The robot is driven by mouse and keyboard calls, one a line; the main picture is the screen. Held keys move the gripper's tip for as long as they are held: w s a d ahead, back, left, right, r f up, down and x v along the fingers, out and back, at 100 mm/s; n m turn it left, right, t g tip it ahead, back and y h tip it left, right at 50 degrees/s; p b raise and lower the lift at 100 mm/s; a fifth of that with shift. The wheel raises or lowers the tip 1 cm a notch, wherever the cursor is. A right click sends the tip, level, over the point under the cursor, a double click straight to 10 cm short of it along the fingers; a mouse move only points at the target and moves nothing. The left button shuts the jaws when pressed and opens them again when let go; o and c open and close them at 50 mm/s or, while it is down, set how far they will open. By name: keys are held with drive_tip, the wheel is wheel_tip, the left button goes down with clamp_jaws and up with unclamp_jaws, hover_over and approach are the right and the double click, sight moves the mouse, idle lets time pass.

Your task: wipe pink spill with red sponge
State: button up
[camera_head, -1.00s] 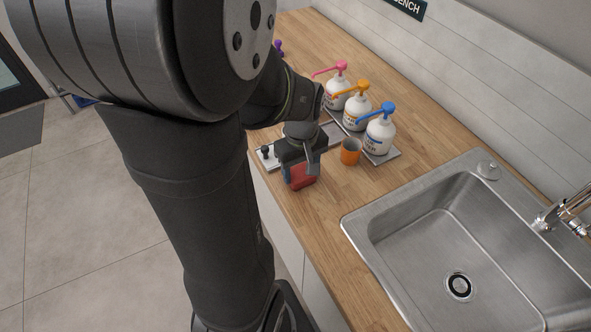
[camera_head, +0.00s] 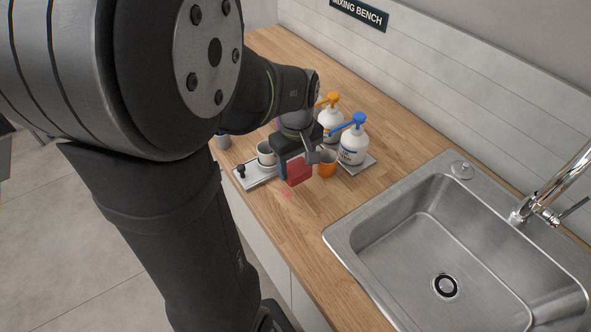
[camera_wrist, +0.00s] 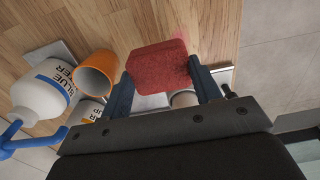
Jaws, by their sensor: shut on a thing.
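My gripper (camera_head: 297,163) is shut on the red sponge (camera_head: 300,171), with one finger on each side of it. In the wrist view the sponge (camera_wrist: 158,68) sticks out beyond the fingertips. The pink spill (camera_head: 286,193) is a faint patch on the wooden counter, just in front of and below the sponge in the head view. In the wrist view a pink tint (camera_wrist: 184,66) shows at the sponge's edge, and the sponge hides part of that area. I cannot tell for sure whether the sponge touches the counter.
An orange cup (camera_head: 327,164) stands close right of the sponge. Pump bottles with blue (camera_head: 352,148) and orange (camera_head: 331,122) tops stand behind. The sink (camera_head: 340,240) lies right; counter (camera_head: 300,228) in front is clear.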

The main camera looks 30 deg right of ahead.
drive_tip(key=shift+r, duration=1.7)
drive_tip(key=shift+w+a, duration=0.2)
drive_tip(key=w+a+f+n, duration=0.1)
drive_tip(key=w+a+n, duration=0.6)
drive_tip(key=w+a, duration=0.8)
drive_tip(key=w+a+f+m, duration=0.3)
drive_tip(key=a+f, duration=0.4)
drive_tip(key=f, duration=0.3)
drive_tip(key=w+a+f+m, duration=0.4)
drive_tip(key=a+f, duration=0.3)
drive_tip(key=f, duration=0.4)
drive_tip(key=shift+w+f, duration=0.2)
drive_tip(key=shift+w, duration=0.45)
